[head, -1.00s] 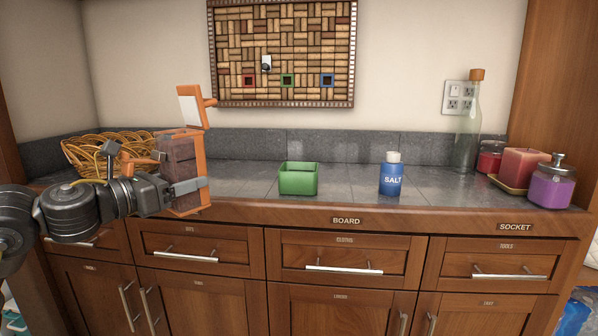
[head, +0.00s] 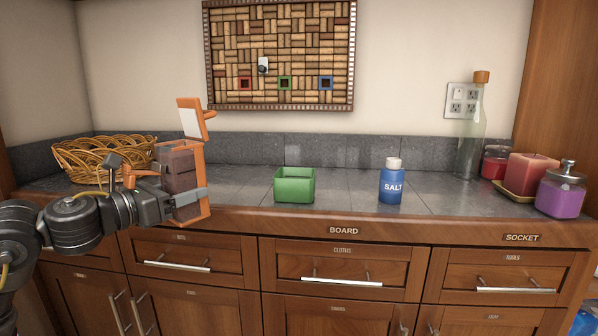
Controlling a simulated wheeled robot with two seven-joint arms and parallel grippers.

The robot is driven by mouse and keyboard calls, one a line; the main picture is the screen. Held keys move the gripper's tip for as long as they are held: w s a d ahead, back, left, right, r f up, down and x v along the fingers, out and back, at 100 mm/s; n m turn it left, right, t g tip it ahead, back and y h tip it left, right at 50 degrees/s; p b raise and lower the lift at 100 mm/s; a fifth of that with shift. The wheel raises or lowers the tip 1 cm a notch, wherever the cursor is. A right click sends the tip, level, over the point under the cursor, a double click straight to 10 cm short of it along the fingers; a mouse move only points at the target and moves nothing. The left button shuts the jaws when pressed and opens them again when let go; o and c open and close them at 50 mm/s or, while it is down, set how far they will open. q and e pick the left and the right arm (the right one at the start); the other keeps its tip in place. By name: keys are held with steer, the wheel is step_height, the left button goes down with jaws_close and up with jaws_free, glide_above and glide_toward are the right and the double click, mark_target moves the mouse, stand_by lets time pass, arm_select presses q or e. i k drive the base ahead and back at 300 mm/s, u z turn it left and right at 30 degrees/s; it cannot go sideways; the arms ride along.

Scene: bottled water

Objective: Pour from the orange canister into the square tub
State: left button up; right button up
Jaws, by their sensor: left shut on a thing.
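The orange canister (head: 179,168) has an orange frame, dark see-through sides and an open lid standing up at its top. My left gripper (head: 188,198) is shut on its lower part and holds it upright, near the counter's front edge. Whether its base touches the counter cannot be told. The green square tub (head: 295,186) sits on the counter to the right of the canister, open at the top and apart from it. The inside of the tub is mostly hidden. My right gripper is not in view.
A wicker basket (head: 100,158) stands behind my left arm. A blue salt shaker (head: 391,184) stands right of the tub. Farther right are a glass bottle (head: 470,135), candles (head: 530,172) and a purple jar (head: 561,192). The counter between canister and tub is clear.

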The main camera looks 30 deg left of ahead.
mark_target(290, 185)
steer(key=i, duration=0.85)
